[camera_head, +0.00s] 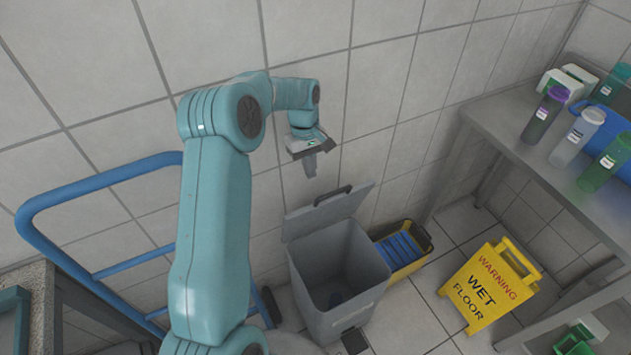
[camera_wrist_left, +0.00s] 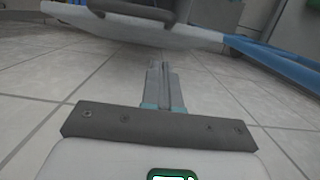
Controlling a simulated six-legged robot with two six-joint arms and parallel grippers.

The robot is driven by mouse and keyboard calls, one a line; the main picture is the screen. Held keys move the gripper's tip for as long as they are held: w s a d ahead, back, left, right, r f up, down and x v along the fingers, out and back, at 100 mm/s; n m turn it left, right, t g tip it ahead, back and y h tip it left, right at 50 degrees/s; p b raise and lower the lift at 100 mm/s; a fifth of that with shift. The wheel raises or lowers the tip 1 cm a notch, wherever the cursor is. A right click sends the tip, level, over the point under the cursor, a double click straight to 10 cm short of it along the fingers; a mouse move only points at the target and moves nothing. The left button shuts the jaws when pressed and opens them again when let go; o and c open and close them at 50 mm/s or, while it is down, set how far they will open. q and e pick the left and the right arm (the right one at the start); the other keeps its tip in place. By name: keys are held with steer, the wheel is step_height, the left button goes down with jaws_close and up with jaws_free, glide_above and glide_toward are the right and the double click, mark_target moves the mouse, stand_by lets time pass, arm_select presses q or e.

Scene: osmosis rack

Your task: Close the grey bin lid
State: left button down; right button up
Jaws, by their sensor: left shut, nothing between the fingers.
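The grey bin (camera_head: 338,275) stands on the floor against the tiled wall in the head view. Its lid (camera_head: 326,212) is raised, tilted back toward the wall, with a dark handle at its upper edge. The bin's inside shows, with a small dark item at the bottom. My left gripper (camera_head: 310,165) is above and slightly left of the lid, pointing down, apart from it. In the left wrist view the fingers (camera_wrist_left: 162,85) are shut with nothing between them. A pale panel with a dark handle, apparently the lid (camera_wrist_left: 140,22), spans the top of that view. My right gripper is not in view.
A yellow bucket (camera_head: 405,255) with blue parts stands right of the bin, then a yellow wet-floor sign (camera_head: 488,287). A metal table (camera_head: 500,130) with bottles is at right. A blue rail (camera_head: 95,185) is at left.

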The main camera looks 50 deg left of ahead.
arm_select(q)
steer(key=d+f, duration=0.1)
steer(key=s+d+f+p, duration=0.1)
steer(key=d, duration=0.1)
steer(key=shift+s+d+f, duration=0.15)
steer(key=shift+s+d, duration=0.05)
steer(key=shift+d, duration=0.05)
steer(key=shift+w+f, duration=0.15)
steer(key=shift+f, duration=0.1)
steer(key=shift+d, duration=0.1)
steer(key=shift+r, duration=0.1)
